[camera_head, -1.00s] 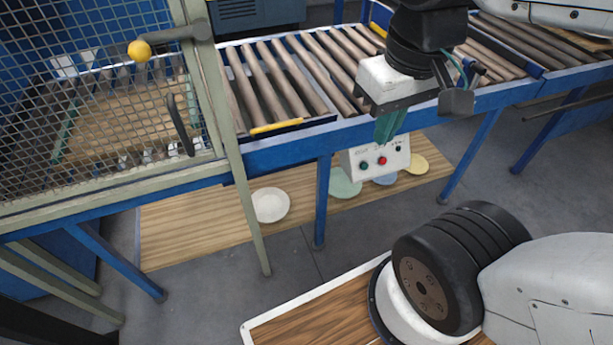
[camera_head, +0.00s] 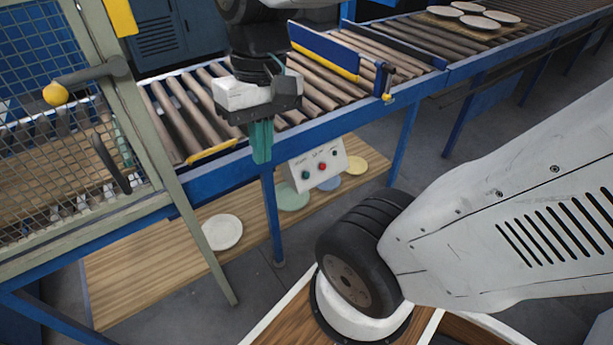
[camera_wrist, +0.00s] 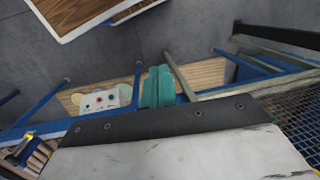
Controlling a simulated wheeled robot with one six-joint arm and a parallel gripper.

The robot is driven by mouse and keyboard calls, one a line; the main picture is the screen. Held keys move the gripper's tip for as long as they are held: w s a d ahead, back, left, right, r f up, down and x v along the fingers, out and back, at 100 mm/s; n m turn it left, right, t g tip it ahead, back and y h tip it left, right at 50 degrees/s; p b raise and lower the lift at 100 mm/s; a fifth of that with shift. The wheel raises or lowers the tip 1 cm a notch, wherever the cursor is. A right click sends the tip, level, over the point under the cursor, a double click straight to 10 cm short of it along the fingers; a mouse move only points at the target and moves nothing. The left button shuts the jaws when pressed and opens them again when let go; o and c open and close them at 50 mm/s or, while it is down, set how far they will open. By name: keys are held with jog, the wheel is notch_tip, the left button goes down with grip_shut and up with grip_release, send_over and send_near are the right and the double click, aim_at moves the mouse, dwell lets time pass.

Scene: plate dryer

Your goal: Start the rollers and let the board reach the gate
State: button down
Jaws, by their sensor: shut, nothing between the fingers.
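The white control box (camera_head: 318,165) hangs at the conveyor's front edge, with red, green and dark buttons on its face; it also shows in the wrist view (camera_wrist: 100,102). My gripper (camera_head: 262,143), with green fingers, is shut and empty, pointing down left of the box and apart from it. In the wrist view its fingers (camera_wrist: 157,88) are to the right of the box. The board (camera_head: 462,27), carrying several white plates, lies on the rollers at the far right. A blue panel with a yellow lower edge (camera_head: 325,55), apparently the gate, stands across the rollers between board and gripper.
A mesh cage door (camera_head: 65,150) with a yellow-knobbed handle (camera_head: 56,94) stands at the left. Blue conveyor legs (camera_head: 271,215) rise in front. Below, several coloured discs and a white plate (camera_head: 222,232) lie on a wooden panel (camera_head: 140,275).

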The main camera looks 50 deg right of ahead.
aim_at(306, 175)
jog(key=w+d+f+m+g+y, duration=0.1)
jog(key=w+d+f+m+y, duration=0.25)
jog(key=w, duration=0.25)
jog(key=w+d+f+m+y, duration=0.2)
jog(key=w+f+m+y, duration=0.25)
jog(key=w, duration=0.25)
jog(key=w+d+f+m+t+y, duration=0.55)
jog(key=d+f+m, duration=0.25)
jog(key=d, duration=0.2)
jog(key=s+d+f+m+t+h, duration=0.3)
jog(key=d+f+m+t+h, duration=0.2)
jog(key=f, duration=0.9)
jog(key=s+d+f+m+t+h, duration=0.4)
jog(key=d+f+m+t+h, duration=0.2)
jog(key=d+f+m+t, duration=0.4)
jog(key=d+f+m, duration=0.3)
jog(key=d+f, duration=0.1)
jog(key=shift+s+f+m, duration=0.15)
jog(key=shift+f+m, duration=0.15)
jog(key=shift+t, duration=0.25)
jog(key=shift+w+d+f, duration=0.3)
jog(key=shift+w+f, duration=0.45)
jog(key=shift+w, duration=0.5)
jog(key=shift+w+d+f, duration=0.25)
jog(key=shift+w+f, duration=0.45)
jog(key=shift+w, duration=0.55)
jog(key=shift+w+d+f, duration=0.3)
jog(key=shift+w+f, duration=0.45)
jog(key=shift+w, duration=0.5)
